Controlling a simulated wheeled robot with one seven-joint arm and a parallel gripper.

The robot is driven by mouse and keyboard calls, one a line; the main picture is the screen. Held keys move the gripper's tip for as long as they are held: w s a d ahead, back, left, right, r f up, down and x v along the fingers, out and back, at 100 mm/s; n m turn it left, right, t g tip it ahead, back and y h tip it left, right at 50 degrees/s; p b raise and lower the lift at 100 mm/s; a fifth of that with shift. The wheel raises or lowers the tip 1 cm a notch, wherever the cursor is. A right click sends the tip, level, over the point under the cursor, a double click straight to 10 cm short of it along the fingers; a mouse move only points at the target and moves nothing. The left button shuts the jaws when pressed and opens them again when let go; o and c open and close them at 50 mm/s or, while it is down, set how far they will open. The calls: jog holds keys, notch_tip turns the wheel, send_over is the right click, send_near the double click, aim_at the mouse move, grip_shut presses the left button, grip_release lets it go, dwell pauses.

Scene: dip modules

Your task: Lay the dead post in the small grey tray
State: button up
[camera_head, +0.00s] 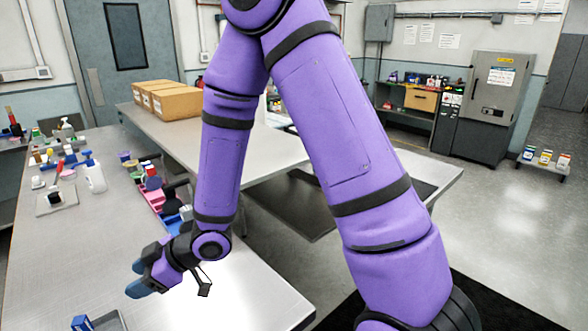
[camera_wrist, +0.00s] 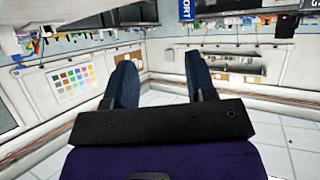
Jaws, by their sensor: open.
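My gripper (camera_head: 136,278) is open over the near part of the metal table, its two blue fingers pointing left. In the wrist view the fingers (camera_wrist: 159,68) stand apart with nothing between them. A small grey tray-like thing (camera_head: 112,322) is cut off by the bottom edge of the head view, left of and nearer than my gripper. A blue piece (camera_head: 82,323) shows at its left side; I cannot tell whether it is in it or beside it. I cannot make out which thing is the dead post.
A grey plate (camera_head: 70,203) with a dark item, a white bottle (camera_head: 94,175) and pink and blue bins (camera_head: 158,197) stand farther back on the table. Cardboard boxes (camera_head: 172,103) sit on a table behind. The tabletop around my gripper looks clear; my arm hides part of the scene.

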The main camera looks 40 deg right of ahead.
jog(key=s+d+r+m+t+h, duration=0.1)
jog(key=d+r+m+t+h, duration=0.2)
jog(key=d+r+m+h, duration=1)
jog(key=s+d+r+g+y, duration=0.1)
jog(key=s+d+r, duration=0.5)
jog(key=s, duration=0.4)
jog(key=s+d+r+g+y, duration=0.1)
jog(key=s+d+r+g, duration=0.1)
jog(key=s+d+r, duration=0.4)
jog(key=s, duration=0.5)
jog(key=shift+s+d+r+m, duration=0.2)
jog(key=shift+d+r+m, duration=0.1)
jog(key=shift+r, duration=0.1)
